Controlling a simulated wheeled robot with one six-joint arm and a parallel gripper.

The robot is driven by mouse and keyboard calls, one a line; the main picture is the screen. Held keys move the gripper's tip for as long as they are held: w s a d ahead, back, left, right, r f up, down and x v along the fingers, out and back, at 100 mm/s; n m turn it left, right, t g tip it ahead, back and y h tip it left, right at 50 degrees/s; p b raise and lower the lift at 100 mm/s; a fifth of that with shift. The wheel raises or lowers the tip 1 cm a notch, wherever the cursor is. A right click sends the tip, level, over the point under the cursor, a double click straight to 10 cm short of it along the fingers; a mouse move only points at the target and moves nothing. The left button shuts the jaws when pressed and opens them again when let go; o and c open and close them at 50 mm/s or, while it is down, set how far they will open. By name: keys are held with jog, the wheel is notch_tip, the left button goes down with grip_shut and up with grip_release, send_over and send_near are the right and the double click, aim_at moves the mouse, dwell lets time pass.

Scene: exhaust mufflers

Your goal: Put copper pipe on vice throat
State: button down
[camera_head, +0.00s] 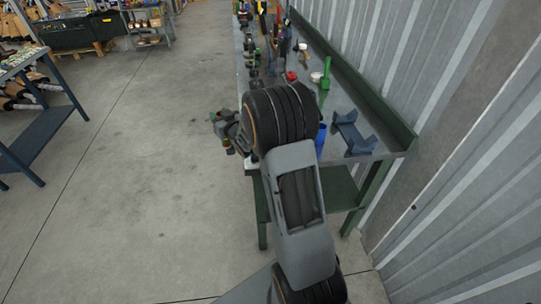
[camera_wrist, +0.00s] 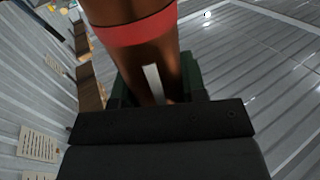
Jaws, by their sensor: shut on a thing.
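The copper pipe (camera_wrist: 130,62) fills the upper middle of the wrist view. It is a brown tube with a red band, cut off by the top edge. My gripper (camera_wrist: 158,105) is shut on it; its dark body covers the pipe's lower end. In the head view my gripper (camera_head: 226,128) shows small at the left of my arm, beside the near left corner of the workbench. The pipe cannot be made out clearly there. I cannot identify a vice for sure; a blue bracket-like fixture (camera_head: 353,133) stands on the bench right of my arm.
The workbench (camera_head: 345,95) runs away along the corrugated wall, with several tools on its far part and a green tool (camera_head: 325,75). A blue cup-like thing (camera_head: 320,140) is partly behind my arm. The floor (camera_head: 130,150) at left is clear; a blue table (camera_head: 35,135) stands far left.

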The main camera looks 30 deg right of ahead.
jog(key=w+d+r+m+h+b, duration=0.3)
jog(key=d+r+h+b, duration=0.2)
jog(key=d+r+b, duration=0.4)
jog(key=s+d+f+p, duration=0.2)
jog(key=s+d+f, duration=0.7)
jog(key=s+f, duration=0.1)
jog(key=shift+d+f+g+p, duration=0.15)
jog(key=shift+f+g+p, duration=0.2)
jog(key=shift+f, duration=0.55)
jog(key=c, duration=0.7)
grip_release()
